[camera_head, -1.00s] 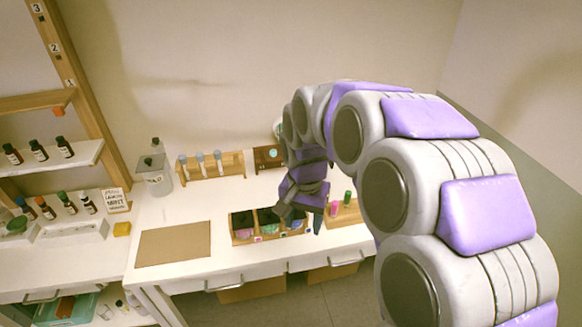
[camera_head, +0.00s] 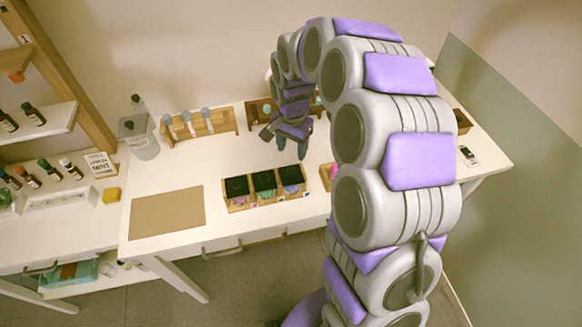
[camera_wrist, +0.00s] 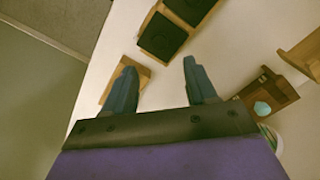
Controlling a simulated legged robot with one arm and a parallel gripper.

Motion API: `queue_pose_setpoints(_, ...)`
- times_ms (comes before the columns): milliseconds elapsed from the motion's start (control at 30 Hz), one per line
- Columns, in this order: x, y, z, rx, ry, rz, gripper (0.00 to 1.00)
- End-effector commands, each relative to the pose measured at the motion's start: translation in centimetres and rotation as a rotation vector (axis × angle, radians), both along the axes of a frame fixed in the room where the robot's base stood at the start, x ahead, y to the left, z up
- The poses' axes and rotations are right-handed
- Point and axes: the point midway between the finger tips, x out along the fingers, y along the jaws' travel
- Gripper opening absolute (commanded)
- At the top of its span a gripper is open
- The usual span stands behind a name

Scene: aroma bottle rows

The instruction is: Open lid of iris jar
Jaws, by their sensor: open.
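My gripper (camera_head: 292,149) is open and empty above the white table, behind and right of a three-compartment wooden box. Its two fingers stand apart in the wrist view (camera_wrist: 160,70). No readable label tells me which vessel is the iris jar. A wooden holder (camera_head: 259,112) stands at the back wall, partly hidden by my arm. In the wrist view the holder (camera_wrist: 282,90) has a pale teal round piece (camera_wrist: 262,108), right of the fingers.
The wooden box (camera_head: 237,205) has black compartments with coloured bits in front. A tube rack (camera_head: 205,137) stands behind. A brown mat (camera_head: 167,213) lies at left. A small wooden tray (camera_head: 325,180) is partly hidden by my arm. The table (camera_head: 205,170) is clear between rack and box.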

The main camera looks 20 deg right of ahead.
Motion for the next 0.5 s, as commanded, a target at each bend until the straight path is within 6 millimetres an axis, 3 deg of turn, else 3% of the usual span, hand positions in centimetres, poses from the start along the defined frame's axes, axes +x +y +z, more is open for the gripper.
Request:
queue_pose_setpoints(200, -0.1, 0.2, -4.6, -0.001, 0.004, 0.002, 0.57)
queue_pose_setpoints(500, -0.1, 0.1, -8.6, 0.000, 0.000, 0.001, 0.57)
